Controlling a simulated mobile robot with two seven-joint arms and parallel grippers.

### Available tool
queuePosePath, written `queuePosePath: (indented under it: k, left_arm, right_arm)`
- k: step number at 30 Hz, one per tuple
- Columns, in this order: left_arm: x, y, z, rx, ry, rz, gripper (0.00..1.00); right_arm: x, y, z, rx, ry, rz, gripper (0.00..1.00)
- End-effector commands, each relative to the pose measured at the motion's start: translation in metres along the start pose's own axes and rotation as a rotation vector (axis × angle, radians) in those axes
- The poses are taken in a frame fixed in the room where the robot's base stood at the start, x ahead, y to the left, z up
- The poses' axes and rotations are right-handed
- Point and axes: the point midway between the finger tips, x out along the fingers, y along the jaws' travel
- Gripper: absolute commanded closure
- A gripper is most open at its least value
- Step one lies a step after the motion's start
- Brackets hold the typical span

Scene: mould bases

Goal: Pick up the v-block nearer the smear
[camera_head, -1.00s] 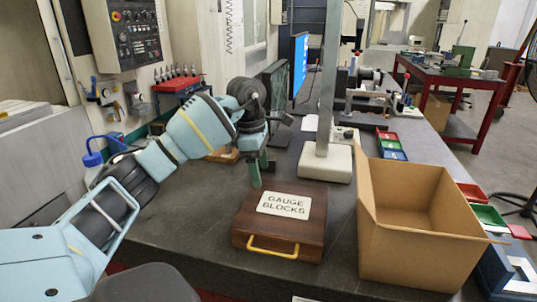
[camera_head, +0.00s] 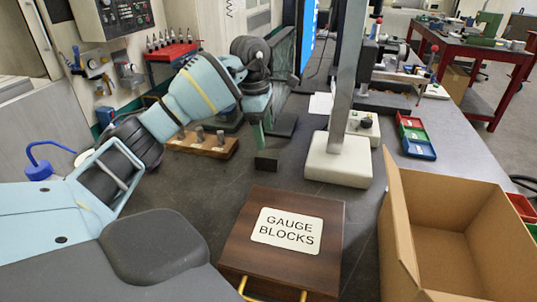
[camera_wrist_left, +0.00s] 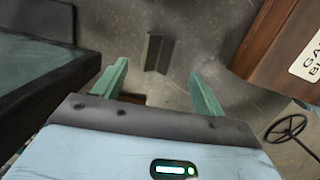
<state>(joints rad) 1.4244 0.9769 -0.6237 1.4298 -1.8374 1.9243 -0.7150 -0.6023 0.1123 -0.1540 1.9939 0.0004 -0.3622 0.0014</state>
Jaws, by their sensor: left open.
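A small dark v-block (camera_head: 266,163) sits on the dark grey bench top, just below my left gripper in the head view. The left wrist view shows it as a dark block with a lengthwise groove (camera_wrist_left: 158,53), ahead of and between the fingertips. My left gripper (camera_head: 260,138) points down with green fingers. In the left wrist view its fingers (camera_wrist_left: 158,70) are spread apart with nothing between them. I cannot make out a clear smear; the bench shows only faint pale marks. A second v-block cannot be told for sure. My right gripper is not in view.
A wooden gauge block case (camera_head: 285,238) lies in front, with an open cardboard box (camera_head: 405,235) to its right. A stand with a pale base (camera_head: 338,160) is behind it. A wooden rack with pegs (camera_head: 203,142) is left of the gripper. Small coloured bins (camera_head: 415,136) stand further back.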

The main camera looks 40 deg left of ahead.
Motion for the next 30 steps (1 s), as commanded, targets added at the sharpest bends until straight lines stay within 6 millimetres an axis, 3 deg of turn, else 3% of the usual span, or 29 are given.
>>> queuePosePath:
  k: [5, 13, 19, 30]
  left_arm:
    - [0.001, 0.0, 0.0, 0.0, 0.0, 0.0, 0.29]
    - [0.025, 0.0, 0.0, 0.001, 0.001, -0.001, 0.29]
    - [0.029, 0.001, 0.0, 0.001, 0.0, -0.001, 0.29]
    - [0.074, 0.004, -0.002, 0.001, -0.001, 0.0, 0.29]
  right_arm:
    - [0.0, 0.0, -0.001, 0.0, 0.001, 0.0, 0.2]
    - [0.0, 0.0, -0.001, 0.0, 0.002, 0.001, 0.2]
    - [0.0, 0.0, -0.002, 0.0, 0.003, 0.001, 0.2]
    - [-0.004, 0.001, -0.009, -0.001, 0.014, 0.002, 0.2]
